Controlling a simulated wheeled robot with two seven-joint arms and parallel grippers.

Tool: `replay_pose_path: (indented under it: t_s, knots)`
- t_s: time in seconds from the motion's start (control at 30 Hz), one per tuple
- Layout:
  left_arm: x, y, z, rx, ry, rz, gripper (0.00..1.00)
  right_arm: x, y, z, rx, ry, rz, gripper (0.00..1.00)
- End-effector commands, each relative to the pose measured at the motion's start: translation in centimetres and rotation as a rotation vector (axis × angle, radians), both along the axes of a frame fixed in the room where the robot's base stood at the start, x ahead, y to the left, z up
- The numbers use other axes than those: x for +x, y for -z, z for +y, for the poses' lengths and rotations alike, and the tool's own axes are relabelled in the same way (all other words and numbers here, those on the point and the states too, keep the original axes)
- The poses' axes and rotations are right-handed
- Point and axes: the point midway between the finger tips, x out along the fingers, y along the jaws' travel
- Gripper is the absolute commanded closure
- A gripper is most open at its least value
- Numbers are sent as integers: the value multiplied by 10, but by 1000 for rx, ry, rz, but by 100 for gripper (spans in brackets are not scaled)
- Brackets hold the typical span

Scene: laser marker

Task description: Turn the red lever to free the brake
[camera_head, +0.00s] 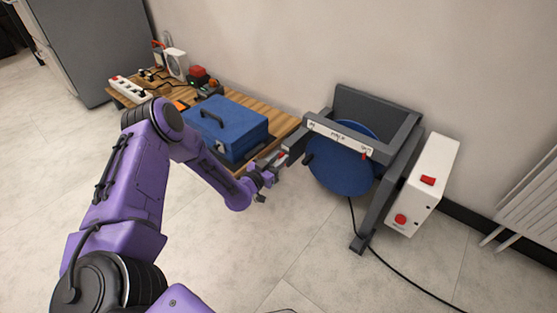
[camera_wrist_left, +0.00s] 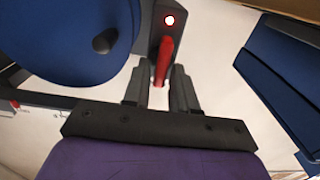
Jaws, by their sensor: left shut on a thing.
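The red lever (camera_wrist_left: 163,62) shows in the left wrist view, running down from a dark grey post with a round red-and-white spot at its top. My left gripper (camera_wrist_left: 160,92) has a finger on each side of the lever's lower end and is shut on it. In the head view my left gripper (camera_head: 277,163) is at the left side of the dark grey frame (camera_head: 372,105), where the lever is mostly hidden. A blue disc (camera_head: 340,172) with a dark knob sits in the frame. My right gripper is not in view.
A wooden table (camera_head: 284,122) left of the frame carries a blue toolbox (camera_head: 225,128), close to my left forearm. A white box (camera_head: 428,190) with red switches is on the frame's right. A black cable crosses the floor; the floor in front is otherwise open.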

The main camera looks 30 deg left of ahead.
Motion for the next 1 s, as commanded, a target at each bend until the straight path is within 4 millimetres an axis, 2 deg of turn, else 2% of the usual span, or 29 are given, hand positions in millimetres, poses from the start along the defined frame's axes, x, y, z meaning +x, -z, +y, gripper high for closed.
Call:
replay_pose_path:
  t_s: [0.37,1.0]
  knots:
    - [-1,0,2,-139,1,14,100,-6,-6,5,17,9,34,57]
    - [-1,4,9,-727,0,61,100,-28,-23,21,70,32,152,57]
